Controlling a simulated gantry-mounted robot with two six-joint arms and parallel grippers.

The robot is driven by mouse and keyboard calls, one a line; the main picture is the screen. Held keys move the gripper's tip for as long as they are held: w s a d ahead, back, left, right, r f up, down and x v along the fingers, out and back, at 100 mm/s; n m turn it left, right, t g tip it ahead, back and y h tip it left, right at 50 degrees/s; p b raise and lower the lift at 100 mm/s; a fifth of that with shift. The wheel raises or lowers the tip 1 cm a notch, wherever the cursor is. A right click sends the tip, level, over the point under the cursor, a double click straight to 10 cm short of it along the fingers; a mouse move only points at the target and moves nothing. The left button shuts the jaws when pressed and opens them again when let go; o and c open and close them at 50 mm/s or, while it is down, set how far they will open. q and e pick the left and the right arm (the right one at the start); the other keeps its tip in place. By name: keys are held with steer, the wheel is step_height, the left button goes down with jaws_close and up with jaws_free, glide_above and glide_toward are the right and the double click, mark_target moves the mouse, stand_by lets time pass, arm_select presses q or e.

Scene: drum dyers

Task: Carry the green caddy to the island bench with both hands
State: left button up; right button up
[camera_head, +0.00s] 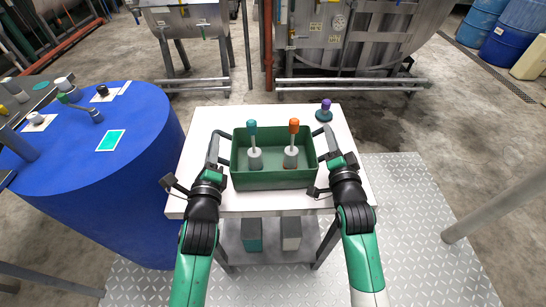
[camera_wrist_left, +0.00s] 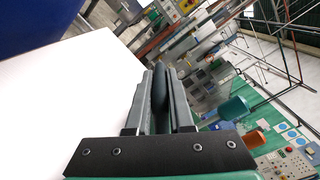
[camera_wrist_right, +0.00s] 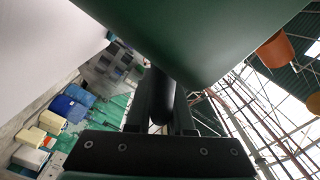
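The green caddy (camera_head: 272,180) is at the middle of a white-topped table (camera_head: 205,130), level; I cannot tell whether it touches the top. A bottle with a teal cap (camera_head: 253,145) and one with an orange cap (camera_head: 292,145) stand upright in it. My left gripper (camera_head: 218,147) is at the caddy's left end, its fingers closed around a dark handle bar (camera_wrist_left: 160,88). My right gripper (camera_head: 330,140) is at the right end, its fingers likewise around a dark bar (camera_wrist_right: 158,95). The caddy's wall fills the top of the right wrist view.
A purple-capped item (camera_head: 325,111) stands at the table's back right, close to my right gripper. A large blue drum-shaped stand (camera_head: 95,190) with small items is at the left. Steel drum machines (camera_head: 350,40) stand behind. Two boxes (camera_head: 251,235) sit on the table's lower shelf.

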arm_select(q)
jaws_close()
arm_select(e)
jaws_close()
stand_by(0.6)
steer(key=shift+r, duration=0.1)
